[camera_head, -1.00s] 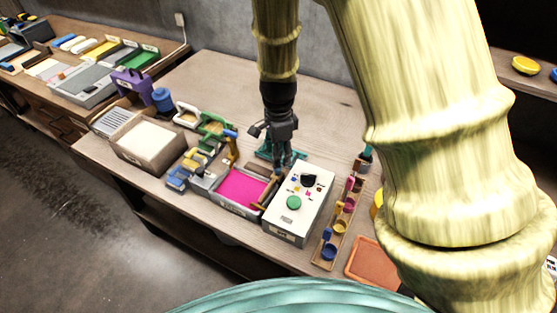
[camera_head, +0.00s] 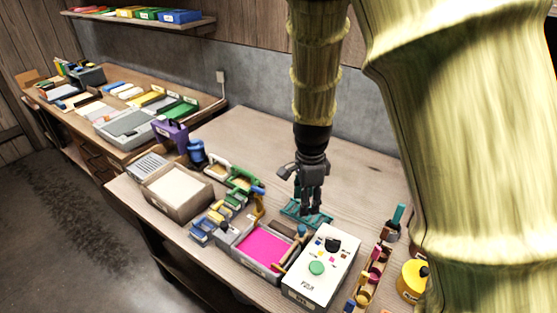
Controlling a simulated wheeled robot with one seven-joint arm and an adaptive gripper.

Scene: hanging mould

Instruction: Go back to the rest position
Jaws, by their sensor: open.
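My gripper (camera_head: 305,206) hangs at the end of my bamboo-patterned arm, pointing down above the wooden table (camera_head: 345,160). Its fingers look open and I see nothing between them. It is in front of or over a teal frame-like piece (camera_head: 318,219), and I cannot tell the exact height between them. The upper part of my arm fills the right side of the view and hides what lies behind it.
Below the gripper are a tray with a pink pad (camera_head: 265,246) and a white box with a green button (camera_head: 330,262). A tan box (camera_head: 178,190) stands left. Small cups and a yellow pot (camera_head: 411,282) stand right. The table's back is clear.

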